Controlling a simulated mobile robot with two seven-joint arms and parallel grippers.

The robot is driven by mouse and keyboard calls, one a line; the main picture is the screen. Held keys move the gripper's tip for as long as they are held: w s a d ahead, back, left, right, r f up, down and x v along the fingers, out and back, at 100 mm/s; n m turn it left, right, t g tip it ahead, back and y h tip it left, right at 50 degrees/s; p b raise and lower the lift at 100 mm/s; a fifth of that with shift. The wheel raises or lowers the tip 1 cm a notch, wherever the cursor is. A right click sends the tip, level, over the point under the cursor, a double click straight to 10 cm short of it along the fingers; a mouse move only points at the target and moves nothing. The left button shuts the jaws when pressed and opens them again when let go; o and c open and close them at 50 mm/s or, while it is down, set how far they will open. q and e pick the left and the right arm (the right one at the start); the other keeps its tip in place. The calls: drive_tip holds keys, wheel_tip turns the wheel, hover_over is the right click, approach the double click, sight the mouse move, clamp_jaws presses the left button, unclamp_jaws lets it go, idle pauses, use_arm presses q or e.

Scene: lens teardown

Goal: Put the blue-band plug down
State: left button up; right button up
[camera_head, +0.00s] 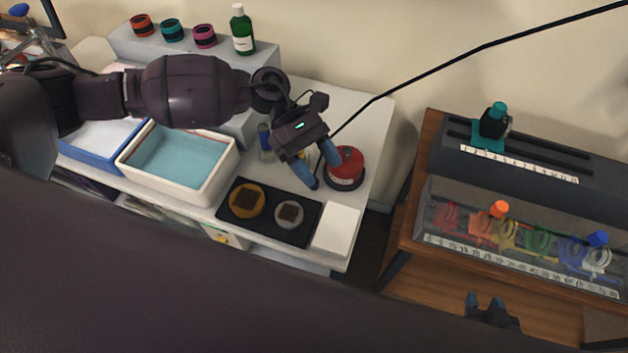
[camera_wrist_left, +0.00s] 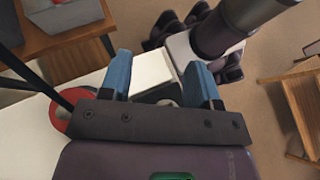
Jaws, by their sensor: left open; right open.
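My left gripper (camera_head: 318,172) is open above the white bench, between the red round tin (camera_head: 346,165) and the black tray (camera_head: 266,232). In the left wrist view its blue fingers (camera_wrist_left: 158,62) stand apart with nothing visibly held. My right gripper (camera_head: 484,301) is open and seems empty, low in the picture in front of the clear case. I cannot identify the blue-band plug for certain. A blue knob-like piece (camera_head: 598,239) stands at the case's right end, and a small blue-topped piece (camera_head: 263,130) stands left of my left gripper.
The black tray holds an amber round part and a grey one. A white pad (camera_head: 337,230) lies beside it. A cream tray (camera_head: 128,162) with a teal bottom is further left. The clear case (camera_head: 433,208) holds coloured rings. A black cable crosses above the red tin.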

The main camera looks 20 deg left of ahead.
use_arm(q)
drive_tip(key=w+r+n+t+h, duration=0.1)
drive_tip(key=w+n+t, duration=0.25)
drive_tip(key=n, duration=0.55)
drive_tip(key=w+a+r+n+t+h+p, duration=0.1)
drive_tip(key=w+n+t, duration=0.3)
drive_tip(key=n, duration=0.6)
drive_tip(key=w+r+n+t+h, duration=0.1)
drive_tip(key=w+n+t+h, duration=0.15)
drive_tip(key=n+t, duration=0.45)
drive_tip(key=s+a+f+n+g+y, duration=0.1)
drive_tip(key=f+n+g+y, duration=0.1)
drive_tip(key=f+n, duration=0.3)
drive_tip(key=s+a+f+n+g+y, duration=0.1)
drive_tip(key=f+n+y, duration=0.3)
drive_tip(key=n, duration=0.4)
drive_tip(key=s+a+f+n+g+y, duration=0.1)
drive_tip(key=a+f+n+g+y, duration=0.2)
drive_tip(key=f+n, duration=0.3)
drive_tip(key=shift+s+f+n, duration=0.25)
drive_tip(key=shift+s+n, duration=0.15)
drive_tip(key=shift+n, duration=0.3)
drive_tip(key=shift+w+a+p+x, duration=0.1)
drive_tip(key=shift+a+p+x, duration=0.1)
drive_tip(key=shift+x, duration=1.3)
drive_tip(key=shift+w+a+p+x, duration=0.1)
drive_tip(key=shift+p+x, duration=0.05)
drive_tip(key=shift+x, duration=1.35)
drive_tip(key=shift+f, duration=0.1)
clamp_jaws()
